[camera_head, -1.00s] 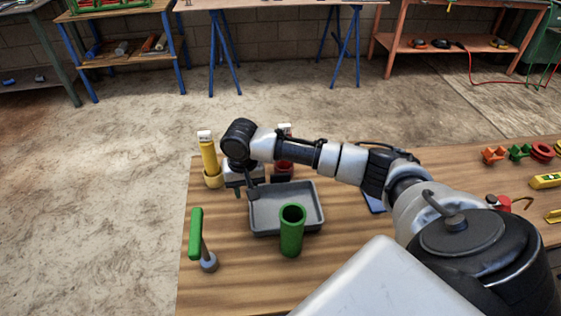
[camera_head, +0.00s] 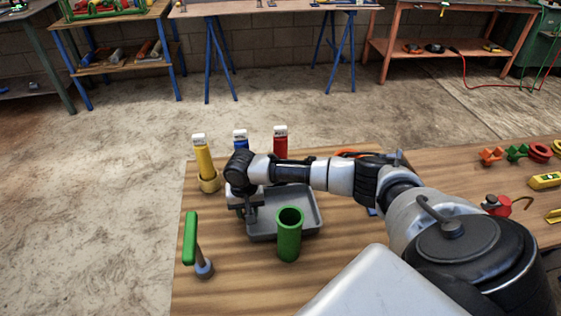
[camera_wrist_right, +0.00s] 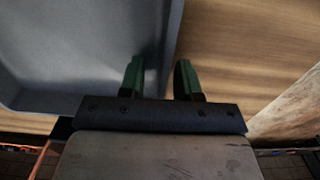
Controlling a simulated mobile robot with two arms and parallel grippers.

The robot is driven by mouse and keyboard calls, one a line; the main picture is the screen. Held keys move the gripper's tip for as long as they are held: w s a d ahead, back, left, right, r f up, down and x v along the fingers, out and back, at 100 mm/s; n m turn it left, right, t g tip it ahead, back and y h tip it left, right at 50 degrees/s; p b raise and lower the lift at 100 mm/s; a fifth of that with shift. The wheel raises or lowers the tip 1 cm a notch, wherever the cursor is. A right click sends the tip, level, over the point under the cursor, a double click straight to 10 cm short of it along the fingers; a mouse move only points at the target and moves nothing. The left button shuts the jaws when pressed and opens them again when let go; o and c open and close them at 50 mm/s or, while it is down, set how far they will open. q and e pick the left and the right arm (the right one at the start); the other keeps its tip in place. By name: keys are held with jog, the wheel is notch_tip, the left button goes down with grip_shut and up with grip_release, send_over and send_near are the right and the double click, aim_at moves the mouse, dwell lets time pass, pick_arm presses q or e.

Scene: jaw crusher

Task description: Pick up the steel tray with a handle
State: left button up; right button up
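The grey steel tray (camera_head: 306,210) lies on the wooden table, shallow and open, with raised walls; I cannot make out a handle on it. My right gripper (camera_head: 250,212) is at the tray's left wall, pointing down. In the right wrist view, its two green-tinted fingers (camera_wrist_right: 160,80) are apart, one over the inside of the tray (camera_wrist_right: 80,50) and one over the wood outside, with the wall's edge between them. Whether they touch the wall cannot be told. My left gripper is not in view.
A green cylinder (camera_head: 289,238) stands against the tray's front. A green-handled tool (camera_head: 191,240) is at the left. Yellow (camera_head: 204,160), blue (camera_head: 240,142) and red (camera_head: 280,144) white-capped items stand behind. Small coloured parts (camera_head: 517,153) lie at the right.

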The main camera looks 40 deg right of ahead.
grip_shut()
jog(key=shift+r, duration=0.1)
dwell(0.4)
